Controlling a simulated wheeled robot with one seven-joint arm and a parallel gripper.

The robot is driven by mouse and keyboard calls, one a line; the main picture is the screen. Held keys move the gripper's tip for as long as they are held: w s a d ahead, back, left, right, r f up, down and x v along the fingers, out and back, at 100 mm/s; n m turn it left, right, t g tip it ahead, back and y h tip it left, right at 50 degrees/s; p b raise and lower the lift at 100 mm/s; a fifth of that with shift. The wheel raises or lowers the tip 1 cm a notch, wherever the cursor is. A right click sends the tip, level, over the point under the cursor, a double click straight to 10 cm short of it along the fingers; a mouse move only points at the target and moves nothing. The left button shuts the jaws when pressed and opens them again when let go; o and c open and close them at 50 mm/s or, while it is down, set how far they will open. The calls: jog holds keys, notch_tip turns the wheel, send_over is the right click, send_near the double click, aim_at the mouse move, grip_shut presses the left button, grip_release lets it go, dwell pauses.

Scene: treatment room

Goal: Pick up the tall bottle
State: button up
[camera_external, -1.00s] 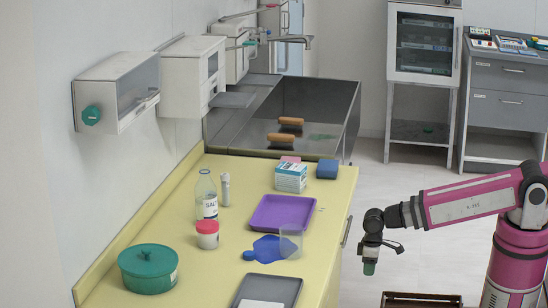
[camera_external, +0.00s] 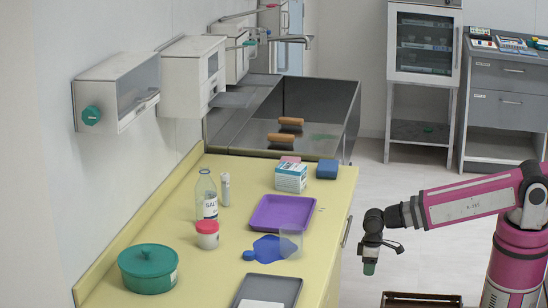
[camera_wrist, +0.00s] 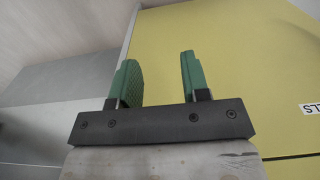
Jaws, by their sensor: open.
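The tall bottle (camera_external: 206,197) is clear, with a label reading "SALT", and stands upright on the yellow counter (camera_external: 222,262) near the wall. My gripper (camera_external: 369,268) hangs pointing down beyond the counter's right edge, well apart from the bottle. In the wrist view my gripper (camera_wrist: 156,80) shows two green fingers spread apart with nothing between them. The bottle is not in the wrist view, which shows a yellow panel behind the fingers.
Close to the bottle stand a red-and-white jar (camera_external: 207,236) and a slim white container (camera_external: 225,190). A green lidded pot (camera_external: 148,270), purple tray (camera_external: 282,213), clear cup (camera_external: 291,243) on a blue item (camera_external: 268,248), grey tray (camera_external: 266,291) and boxes (camera_external: 291,178) occupy the counter. Dispensers (camera_external: 118,92) overhang the back.

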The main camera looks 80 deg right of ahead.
jog(key=o, duration=0.9)
jog(key=shift+o, duration=0.2)
jog(key=shift+d, duration=0.1)
